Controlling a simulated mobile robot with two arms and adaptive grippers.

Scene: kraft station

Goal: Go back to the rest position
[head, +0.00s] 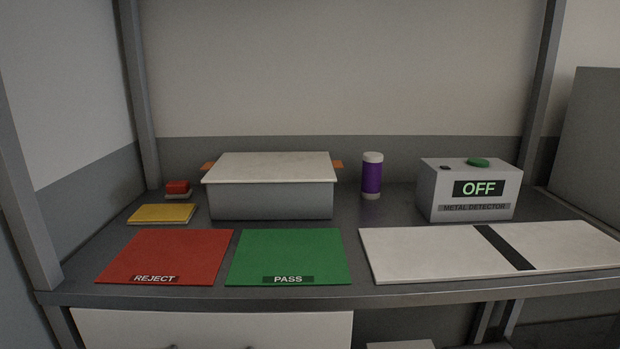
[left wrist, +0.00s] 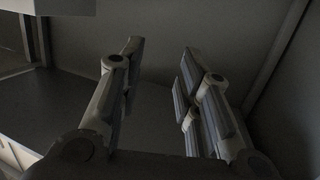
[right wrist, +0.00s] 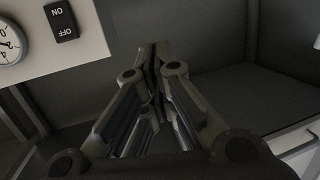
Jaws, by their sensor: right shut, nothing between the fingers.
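Neither gripper shows in the head view. In the left wrist view my left gripper (left wrist: 158,75) has its two fingers well apart, with nothing between them. It points towards a dark grey surface and wall. In the right wrist view my right gripper (right wrist: 154,62) has its fingertips together with nothing held between them. A white panel with a dial and an ON/OFF switch (right wrist: 61,21) lies to the left of it in that view.

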